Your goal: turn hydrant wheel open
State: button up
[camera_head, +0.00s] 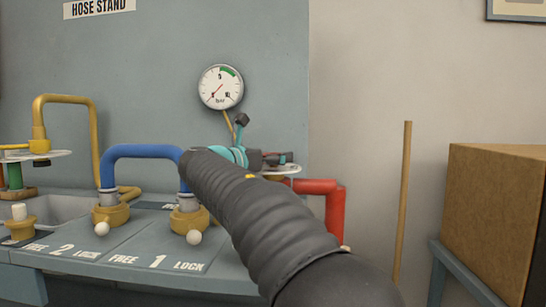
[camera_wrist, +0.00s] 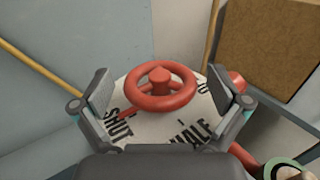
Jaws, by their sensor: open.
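The red hydrant wheel (camera_wrist: 160,106) shows in the wrist view, with a round hub in its middle. It sits over a white round plate (camera_wrist: 150,131) with the words SHUT and HALF; a third word is partly hidden. A short red piece at the wheel's lower left points toward SHUT. My gripper (camera_wrist: 158,76) is open, with one finger on each side of the wheel and a gap to the rim on both sides. In the head view my gripper (camera_head: 272,160) is over the plate beside the red pipe (camera_head: 335,195), and the wheel is mostly hidden.
A pressure gauge (camera_head: 221,87) hangs on the wall panel behind my gripper. A blue hose (camera_head: 145,151) arches left of my arm over the counter (camera_head: 100,250). A wooden pole (camera_head: 403,200) and a cardboard box (camera_head: 495,215) stand on the right.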

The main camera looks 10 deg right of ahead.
jog(key=c, duration=1.2)
